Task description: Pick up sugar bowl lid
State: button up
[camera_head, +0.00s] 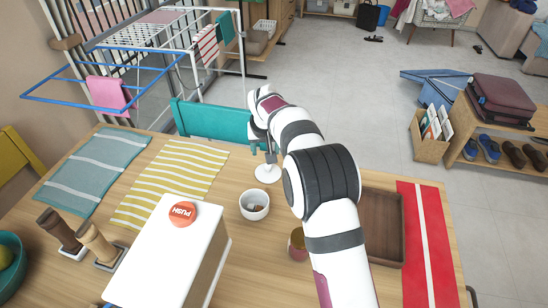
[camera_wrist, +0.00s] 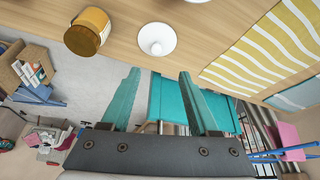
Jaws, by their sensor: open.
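The sugar bowl lid (camera_head: 267,174) is a small white disc with a knob. It lies on the wooden table near the far edge, and it also shows at the top of the wrist view (camera_wrist: 157,39), knob facing the camera. The white sugar bowl (camera_head: 254,206) stands uncovered just nearer, with brownish contents. My gripper (camera_head: 262,150) is partly hidden by my arm and appears close above or behind the lid in the head view. In the wrist view my gripper (camera_wrist: 158,73) is open and empty, its fingers apart and the lid beyond the tips.
An amber jar (camera_wrist: 88,31) stands beside the lid. A white box with a red PUSH button (camera_head: 183,214) stands left of the bowl. A brown tray (camera_head: 381,228) lies to the right. A teal chair (camera_head: 213,122) stands at the far table edge.

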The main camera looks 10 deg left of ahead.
aim_at(268, 167)
jog(key=x, duration=1.3)
jog(key=shift+d+f, duration=0.3)
jog(key=shift+f, duration=0.15)
jog(key=shift+c, duration=0.3)
grip_shut()
